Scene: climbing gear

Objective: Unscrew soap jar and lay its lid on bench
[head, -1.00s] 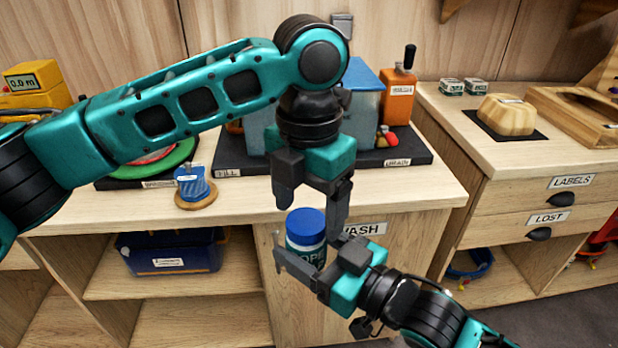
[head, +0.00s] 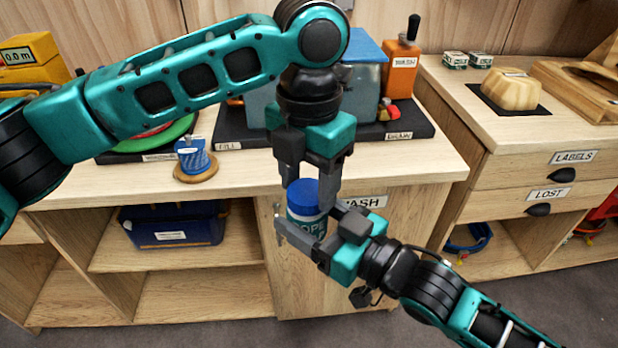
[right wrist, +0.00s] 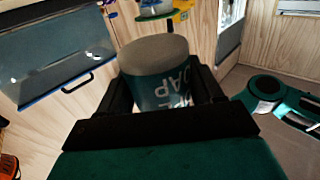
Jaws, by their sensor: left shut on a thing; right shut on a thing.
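The soap jar (head: 305,223) is a teal container with white lettering and a blue lid (head: 303,194). It is held upright in front of the bench edge, in the air. My right gripper (head: 308,231) is shut around the jar body from the right. My left gripper (head: 309,186) points down from above and is shut on the lid, one finger on each side. The lid sits on the jar. In the right wrist view the jar (right wrist: 165,92) sits between the right fingers, its lettering upside down. The bench (head: 245,183) has bare wood behind the jar.
A blue spool on a wooden disc (head: 194,175) stands left on the bench. A black tray (head: 228,130) behind carries a blue-lidded bin (head: 362,85) and an orange box (head: 402,72). A cabinet with labelled drawers (head: 565,170) stands right. Bench front is mostly clear.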

